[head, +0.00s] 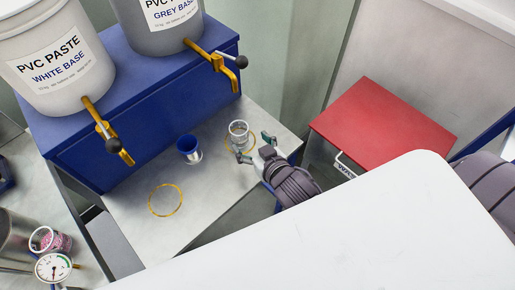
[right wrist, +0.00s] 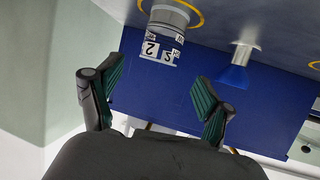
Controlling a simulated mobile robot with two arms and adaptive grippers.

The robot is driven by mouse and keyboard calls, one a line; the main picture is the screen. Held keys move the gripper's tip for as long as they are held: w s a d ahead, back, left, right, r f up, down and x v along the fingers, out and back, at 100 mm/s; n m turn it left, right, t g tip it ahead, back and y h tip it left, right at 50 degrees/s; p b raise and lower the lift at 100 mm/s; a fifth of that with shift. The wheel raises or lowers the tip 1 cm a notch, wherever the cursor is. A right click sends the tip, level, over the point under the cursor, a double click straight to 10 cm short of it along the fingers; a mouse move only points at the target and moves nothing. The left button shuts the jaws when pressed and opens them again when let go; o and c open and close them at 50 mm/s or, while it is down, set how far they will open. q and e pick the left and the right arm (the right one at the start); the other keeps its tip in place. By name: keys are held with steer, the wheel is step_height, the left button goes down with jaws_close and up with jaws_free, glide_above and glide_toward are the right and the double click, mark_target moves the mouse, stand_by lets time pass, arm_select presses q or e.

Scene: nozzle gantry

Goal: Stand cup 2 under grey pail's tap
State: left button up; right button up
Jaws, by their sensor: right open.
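Cup 2 (head: 238,130), a small metal cup with white labels, stands upright on the pale bench at the right yellow ring, below the grey pail's tap (head: 228,68). Its "2" label shows in the right wrist view, where the cup (right wrist: 166,32) appears upside down. The cup's base seems to lie inside the ring; the exact fit is partly hidden. The grey pail (head: 165,38) stands on the blue stand. My right gripper (head: 252,145) is open beside the cup, apart from it; its fingers (right wrist: 150,82) hold nothing. My left gripper is out of view.
A cup with a blue inside (head: 188,149) stands left of cup 2. An empty yellow ring (head: 166,200) lies on the bench below the white pail's tap (head: 108,132). A red-topped cabinet (head: 385,120) is at right. A pink-filled cup (head: 50,240) and a dial (head: 53,268) are lower left.

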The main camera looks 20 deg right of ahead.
steer(key=v, duration=0.3)
steer(key=shift+s+r, duration=0.15)
steer(key=shift+s, duration=0.15)
steer(key=shift+d, duration=0.1)
